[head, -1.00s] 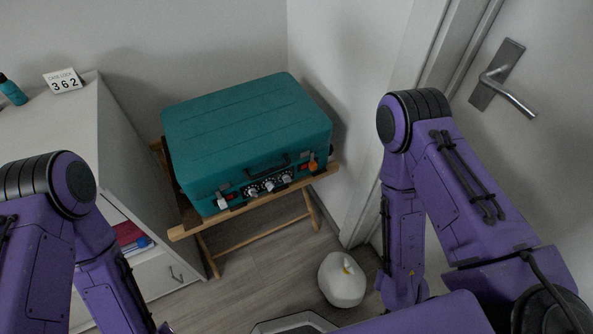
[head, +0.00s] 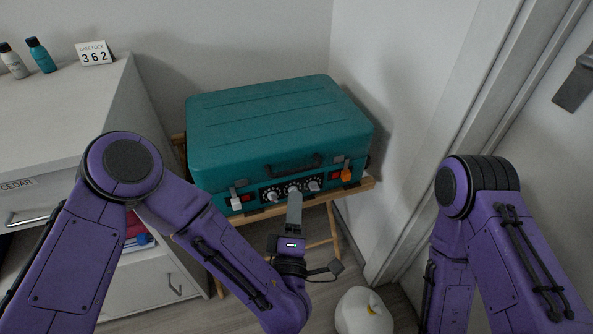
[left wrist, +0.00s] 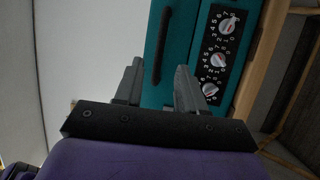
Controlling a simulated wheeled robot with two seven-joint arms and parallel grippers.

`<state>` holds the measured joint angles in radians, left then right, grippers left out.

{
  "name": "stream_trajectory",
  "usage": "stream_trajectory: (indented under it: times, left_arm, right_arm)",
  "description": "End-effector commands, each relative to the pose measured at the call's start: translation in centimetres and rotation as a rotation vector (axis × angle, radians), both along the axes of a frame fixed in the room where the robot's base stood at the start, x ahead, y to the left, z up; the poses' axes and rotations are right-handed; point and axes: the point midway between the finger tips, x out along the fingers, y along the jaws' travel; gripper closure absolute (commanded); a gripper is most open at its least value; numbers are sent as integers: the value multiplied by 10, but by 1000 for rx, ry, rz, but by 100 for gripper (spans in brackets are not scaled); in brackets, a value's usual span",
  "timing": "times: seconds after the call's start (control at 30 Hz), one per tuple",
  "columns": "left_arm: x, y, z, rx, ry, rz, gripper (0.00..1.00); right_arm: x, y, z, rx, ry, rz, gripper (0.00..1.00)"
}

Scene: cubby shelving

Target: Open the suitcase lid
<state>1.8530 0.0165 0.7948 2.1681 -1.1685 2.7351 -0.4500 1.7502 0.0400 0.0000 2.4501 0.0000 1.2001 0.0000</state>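The teal suitcase (head: 275,115) rests on a wooden stand, its lid shut. My left gripper (head: 294,197) is in front of the dials. The handle also shows there (left wrist: 162,45). My right gripper is out of view.
A card reading "CASE LOCK 362" (head: 95,54) and two bottles (head: 40,55) stand on the white cabinet (head: 60,105) at left. A white rounded object with a yellow part (head: 362,312) is on the floor. A wall and door frame (head: 455,120) bound the right.

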Motion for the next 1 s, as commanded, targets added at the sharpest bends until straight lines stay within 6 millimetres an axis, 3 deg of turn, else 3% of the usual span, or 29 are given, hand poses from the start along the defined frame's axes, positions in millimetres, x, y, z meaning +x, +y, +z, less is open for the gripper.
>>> stream_trajectory:
  times: [0.03,0.1,0.4,0.77,0.8,0.9,1.0]
  left_arm:
    - [6,1,13,3,5,4,60]
    - [20,1,6,1,2,7,60]
    - [73,-4,12,4,3,3,60]
    - [84,-6,14,4,3,-1,60]
    - [84,-6,14,4,3,-1,64]
    - [84,-6,14,4,3,-1,96]
    - [84,-6,14,4,3,-1,100]
  right_arm:
    - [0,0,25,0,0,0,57]
    - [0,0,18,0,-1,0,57]
    - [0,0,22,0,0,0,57]
    - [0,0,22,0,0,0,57]
    - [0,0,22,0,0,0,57]
    - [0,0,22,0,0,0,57]
    - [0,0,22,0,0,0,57]
